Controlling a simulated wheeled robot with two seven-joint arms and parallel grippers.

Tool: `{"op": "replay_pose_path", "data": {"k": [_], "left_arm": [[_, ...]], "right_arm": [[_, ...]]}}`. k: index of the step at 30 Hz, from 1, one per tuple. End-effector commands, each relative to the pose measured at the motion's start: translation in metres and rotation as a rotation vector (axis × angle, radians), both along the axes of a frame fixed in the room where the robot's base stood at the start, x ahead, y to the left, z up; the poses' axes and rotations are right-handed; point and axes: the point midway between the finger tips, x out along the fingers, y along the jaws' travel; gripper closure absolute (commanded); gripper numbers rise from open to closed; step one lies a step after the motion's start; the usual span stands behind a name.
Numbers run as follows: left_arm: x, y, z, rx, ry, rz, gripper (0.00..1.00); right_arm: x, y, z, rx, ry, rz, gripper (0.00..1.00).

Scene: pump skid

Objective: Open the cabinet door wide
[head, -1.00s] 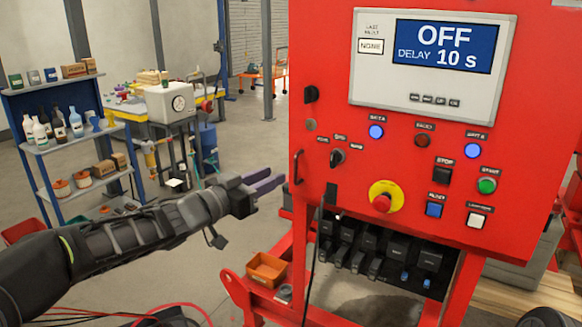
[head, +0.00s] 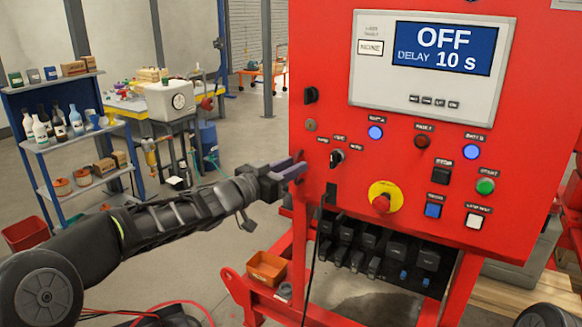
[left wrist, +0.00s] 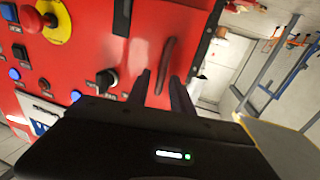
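The red cabinet (head: 330,100) stands at the right in the head view, and its front door panel is shut. A dark vertical bar handle (left wrist: 167,62) sits on the red panel near its edge; in the head view my gripper largely hides it. My left gripper (head: 294,169) is at the door's left edge, at the handle. In the left wrist view its two fingers (left wrist: 160,80) are apart, with the handle between and just beyond their tips. I cannot tell whether they touch it. My right gripper is in neither view.
A black selector knob (head: 337,157) and a red emergency stop (head: 381,203) are on the panel near the handle. A black cable hangs below. An orange bin (head: 267,268) sits low on the skid. A blue shelf (head: 50,150) stands left; floor between is mostly clear.

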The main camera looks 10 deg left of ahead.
Motion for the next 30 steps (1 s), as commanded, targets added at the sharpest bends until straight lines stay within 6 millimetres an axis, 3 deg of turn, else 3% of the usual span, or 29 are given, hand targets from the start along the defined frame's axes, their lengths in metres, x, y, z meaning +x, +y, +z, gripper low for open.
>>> {"op": "replay_pose_path", "data": {"k": [9,30], "left_arm": [[-0.0002,0.0002,-0.0001,0.000,0.000,0.000,1.00],[-0.0001,0.0003,-0.0001,0.000,0.000,0.000,1.00]], "right_arm": [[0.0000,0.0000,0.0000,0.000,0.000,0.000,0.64],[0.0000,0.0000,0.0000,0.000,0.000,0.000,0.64]]}}
